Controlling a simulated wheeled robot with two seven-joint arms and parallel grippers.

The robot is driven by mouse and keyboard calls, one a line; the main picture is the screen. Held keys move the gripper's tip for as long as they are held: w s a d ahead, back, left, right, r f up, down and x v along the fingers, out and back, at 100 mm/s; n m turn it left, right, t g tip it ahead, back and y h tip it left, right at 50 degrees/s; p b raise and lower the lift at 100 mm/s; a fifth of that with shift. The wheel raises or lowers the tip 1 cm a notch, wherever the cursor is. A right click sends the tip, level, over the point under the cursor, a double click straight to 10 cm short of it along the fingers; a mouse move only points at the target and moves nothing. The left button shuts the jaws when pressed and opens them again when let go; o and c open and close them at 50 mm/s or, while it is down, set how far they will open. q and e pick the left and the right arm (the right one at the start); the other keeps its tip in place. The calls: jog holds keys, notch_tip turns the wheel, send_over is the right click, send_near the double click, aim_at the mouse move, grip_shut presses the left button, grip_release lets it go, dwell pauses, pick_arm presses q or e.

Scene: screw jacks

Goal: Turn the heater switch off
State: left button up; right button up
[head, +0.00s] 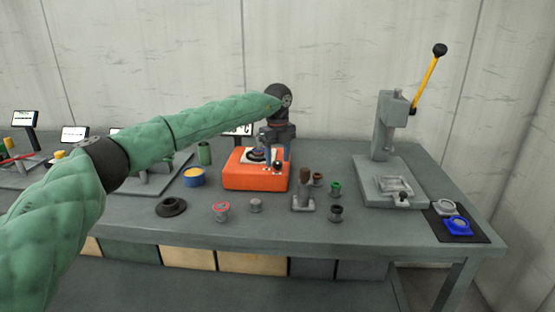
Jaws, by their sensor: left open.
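The heater, an orange box (248,179) with a dark round plate on top, stands on the grey workbench near its middle. A small black knob (277,166) shows on the heater's right side; I cannot tell its setting. My left arm reaches in from the left, and my left gripper (278,156) points down over the heater's right part, close to the knob. The gripper is open with nothing seen between its fingers. I cannot tell whether it touches the knob. The gripper hides part of the heater's top and back. My right gripper is out of view.
A press with a yellow lever (426,80) stands at the right. A black mat (470,233) holds a grey and a blue part. A yellow-topped blue tin (194,177) is left of the heater. Several small parts and a black disc (171,207) lie along the front.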

aim_at(278, 162)
pick_arm(q)
notch_tip(278, 162, up, 6)
jog(key=shift+b, duration=0.45)
jog(key=shift+r, duration=0.5)
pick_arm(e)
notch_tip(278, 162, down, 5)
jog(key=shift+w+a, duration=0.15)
